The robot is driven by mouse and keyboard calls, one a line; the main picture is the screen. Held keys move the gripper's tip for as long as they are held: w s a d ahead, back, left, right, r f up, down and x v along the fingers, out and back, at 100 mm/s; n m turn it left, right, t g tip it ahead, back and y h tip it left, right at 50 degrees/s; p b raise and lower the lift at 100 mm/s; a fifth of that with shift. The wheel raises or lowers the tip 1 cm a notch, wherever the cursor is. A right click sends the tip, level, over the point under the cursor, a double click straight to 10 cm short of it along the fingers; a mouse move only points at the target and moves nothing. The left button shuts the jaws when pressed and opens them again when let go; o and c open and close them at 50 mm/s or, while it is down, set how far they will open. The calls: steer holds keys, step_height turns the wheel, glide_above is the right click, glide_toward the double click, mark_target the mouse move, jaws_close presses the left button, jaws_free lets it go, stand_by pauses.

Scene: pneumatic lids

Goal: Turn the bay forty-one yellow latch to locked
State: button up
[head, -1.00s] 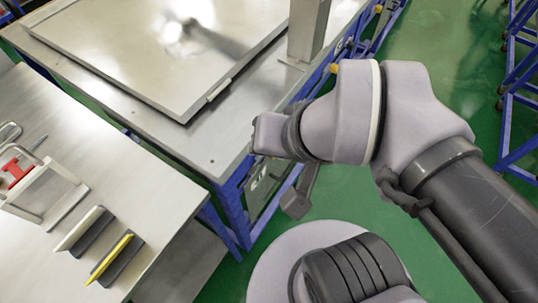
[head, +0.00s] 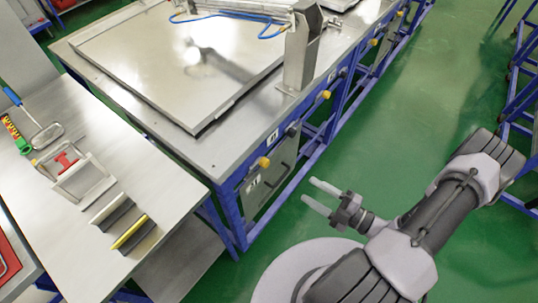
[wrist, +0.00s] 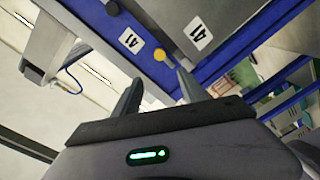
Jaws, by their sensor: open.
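The yellow latch (wrist: 159,55) shows in the wrist view as a small round knob on the blue rail, between two labels reading 41. In the head view, the nearest yellow latch (head: 264,162) sits at the bench's near corner, above a grey door with a label too small to read; it appears to be the same one. Its turned position cannot be told. My gripper (head: 318,193) is open and empty, its fingers pointing left toward the bench front, apart from the latch. In the wrist view, the latch appears between and beyond my fingertips (wrist: 160,80).
A dark knob (head: 291,130) sits right of the near latch, and more yellow latches (head: 325,95) line the bench front. A metal post (head: 303,50) rises from the bench. A side table (head: 150,190) holds tools.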

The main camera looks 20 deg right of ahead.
mark_target(268, 164)
steer(key=shift+m+t+h, duration=0.3)
steer(key=shift+m+t, duration=0.1)
steer(key=shift+m, duration=0.2)
steer(key=b+x, duration=0.1)
steer(key=x, duration=0.4)
steer(key=b+x, duration=0.1)
steer(key=x, duration=0.5)
steer(key=f+b+x, duration=0.1)
steer(key=x, duration=0.5)
steer(key=shift+w+a+b, duration=0.15)
steer(key=shift+b, duration=0.25)
steer(key=shift+r, duration=0.1)
jaws_close()
